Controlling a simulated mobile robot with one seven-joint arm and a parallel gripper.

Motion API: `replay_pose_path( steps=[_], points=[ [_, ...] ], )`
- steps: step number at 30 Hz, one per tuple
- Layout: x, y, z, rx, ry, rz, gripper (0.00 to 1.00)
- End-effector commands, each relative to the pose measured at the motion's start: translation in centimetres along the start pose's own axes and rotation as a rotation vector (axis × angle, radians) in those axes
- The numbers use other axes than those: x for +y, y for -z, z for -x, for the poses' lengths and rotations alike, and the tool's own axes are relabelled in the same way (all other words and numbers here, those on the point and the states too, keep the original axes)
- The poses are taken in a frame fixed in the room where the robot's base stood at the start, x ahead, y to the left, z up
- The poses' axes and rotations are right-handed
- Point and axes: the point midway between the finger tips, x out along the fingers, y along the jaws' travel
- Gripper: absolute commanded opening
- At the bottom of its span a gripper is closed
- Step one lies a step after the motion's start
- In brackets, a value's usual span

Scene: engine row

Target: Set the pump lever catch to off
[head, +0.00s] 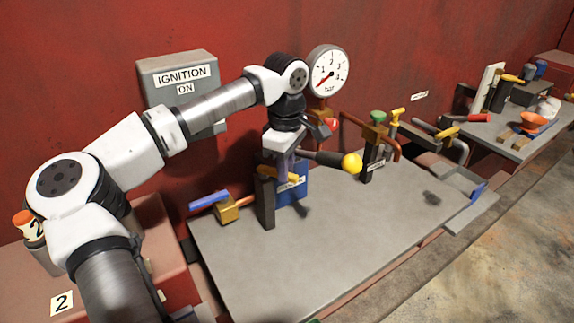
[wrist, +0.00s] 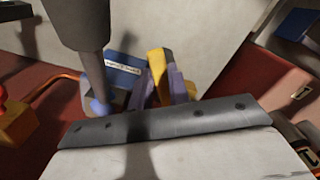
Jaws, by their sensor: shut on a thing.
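The blue pump body (head: 296,190) stands on the grey bench with a white label too small to read. Its black lever (head: 325,157) with a yellow ball (head: 351,163) sticks out to the right. A yellow catch bar (head: 272,173) lies at the top of the pump, beside a dark upright post (head: 265,203). My gripper (head: 286,170) points down over the pump, shut on the yellow catch. In the wrist view, the yellow catch (wrist: 158,72) shows between the purple fingers of my gripper (wrist: 163,90), beside the blue pump body (wrist: 124,72). Any on or off mark is unreadable.
A brass valve with a blue handle (head: 209,200) is left of the pump. A gauge (head: 327,72) and the ignition box (head: 178,84) are behind. Pipes and a green-knobbed valve (head: 377,117) stand to the right. The bench front (head: 330,255) is clear.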

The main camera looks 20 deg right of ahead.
Motion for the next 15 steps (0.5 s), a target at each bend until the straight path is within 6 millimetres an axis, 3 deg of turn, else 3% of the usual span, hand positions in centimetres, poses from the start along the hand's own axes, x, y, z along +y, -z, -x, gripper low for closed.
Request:
replay_pose_path(
  steps=[15],
  points=[
    [-2.4, 0.6, 0.0, 0.0, -0.002, -0.427, 0.0]
  ],
)
